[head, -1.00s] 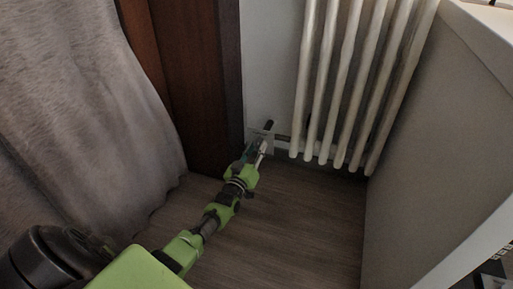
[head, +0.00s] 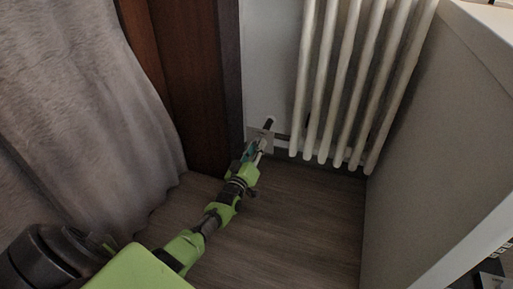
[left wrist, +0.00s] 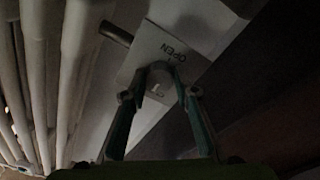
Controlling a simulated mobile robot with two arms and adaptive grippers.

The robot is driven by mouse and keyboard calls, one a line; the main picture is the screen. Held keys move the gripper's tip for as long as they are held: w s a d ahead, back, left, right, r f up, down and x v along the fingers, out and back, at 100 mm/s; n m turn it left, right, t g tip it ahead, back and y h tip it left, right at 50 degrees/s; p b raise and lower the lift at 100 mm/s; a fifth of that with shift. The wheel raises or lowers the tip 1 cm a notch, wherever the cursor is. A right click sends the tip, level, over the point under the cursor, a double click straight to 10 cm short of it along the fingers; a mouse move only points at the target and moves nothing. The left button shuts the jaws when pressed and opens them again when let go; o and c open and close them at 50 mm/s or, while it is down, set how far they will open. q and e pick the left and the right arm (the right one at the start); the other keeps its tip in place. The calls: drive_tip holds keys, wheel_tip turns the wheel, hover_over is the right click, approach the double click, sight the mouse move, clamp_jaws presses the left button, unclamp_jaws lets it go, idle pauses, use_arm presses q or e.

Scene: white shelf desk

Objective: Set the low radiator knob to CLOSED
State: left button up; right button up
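The low radiator knob (left wrist: 158,78) is a small pale round piece in front of a square plate in the left wrist view. The plate (left wrist: 148,50) carries the word OPEN, which reads upside down; further lettering is too dark to read. The plate also shows low by the wall in the head view (head: 266,133). My left gripper (left wrist: 156,70) reaches down to it, with one green finger on each side of the knob. Whether both fingertips press on it cannot be told. The gripper also shows in the head view (head: 262,142). My right gripper is in neither view.
White radiator columns (head: 335,90) stand just right of the gripper. A dark wooden panel (head: 200,80) is close on the left, with a grey curtain (head: 85,110) beyond. A pale desk side (head: 435,140) bounds the right. The wooden floor (head: 300,220) between is clear.

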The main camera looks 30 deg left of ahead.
use_arm(q)
drive_tip(key=shift+o, duration=1.3)
drive_tip(key=v, duration=0.7)
drive_tip(key=shift+s, duration=0.25)
drive_tip(key=shift+f, duration=0.1)
